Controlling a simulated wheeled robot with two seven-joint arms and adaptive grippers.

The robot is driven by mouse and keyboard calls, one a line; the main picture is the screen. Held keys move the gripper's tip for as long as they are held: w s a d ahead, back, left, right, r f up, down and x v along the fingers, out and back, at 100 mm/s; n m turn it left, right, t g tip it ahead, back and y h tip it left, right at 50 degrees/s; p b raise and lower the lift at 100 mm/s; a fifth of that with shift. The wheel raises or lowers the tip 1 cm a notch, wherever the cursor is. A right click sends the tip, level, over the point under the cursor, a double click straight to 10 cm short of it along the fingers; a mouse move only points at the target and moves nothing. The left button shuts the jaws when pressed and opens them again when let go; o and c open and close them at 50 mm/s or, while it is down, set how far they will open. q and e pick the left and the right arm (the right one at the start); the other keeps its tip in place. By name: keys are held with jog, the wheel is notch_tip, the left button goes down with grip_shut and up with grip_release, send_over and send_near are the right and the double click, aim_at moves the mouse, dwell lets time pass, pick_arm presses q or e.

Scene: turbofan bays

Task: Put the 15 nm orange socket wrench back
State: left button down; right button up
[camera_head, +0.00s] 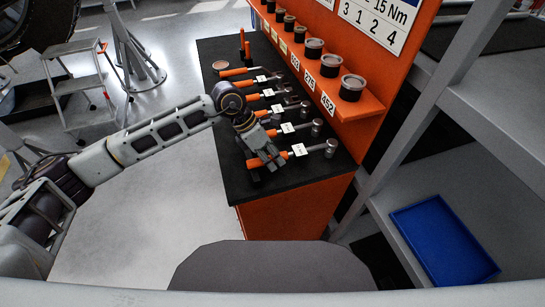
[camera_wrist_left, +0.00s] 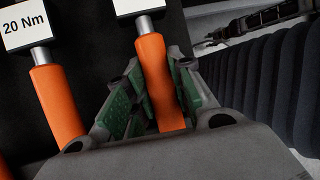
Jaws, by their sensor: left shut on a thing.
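My left gripper (camera_head: 270,162) is at the near end of the wrench row on the black bench top (camera_head: 238,183). It is shut on the orange handle of the nearest socket wrench (camera_head: 331,148). In the left wrist view this orange handle (camera_wrist_left: 158,85) lies between the green finger pads of the gripper (camera_wrist_left: 153,95). The wrench's white tag (camera_wrist_left: 138,5) is cut off, so its value cannot be read. The wrench is in line with the row; whether it touches the bench is unclear. A neighbouring orange wrench (camera_wrist_left: 56,98) carries a 20 Nm tag. My right gripper is out of view.
Several tagged orange wrenches (camera_head: 262,96) lie further back on the bench. An orange shelf (camera_head: 320,90) with numbered sockets (camera_head: 352,87) runs along the right, under a sign (camera_head: 382,15) reading 15 Nm. A blue tray (camera_head: 445,240) sits on grey shelving at the right.

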pick_arm(q)
jog(key=shift+f+b, duration=0.3)
dwell(0.5)
jog(key=c, duration=1.2)
grip_release()
jog(key=shift+o, duration=0.2)
jog(key=v, duration=1.2)
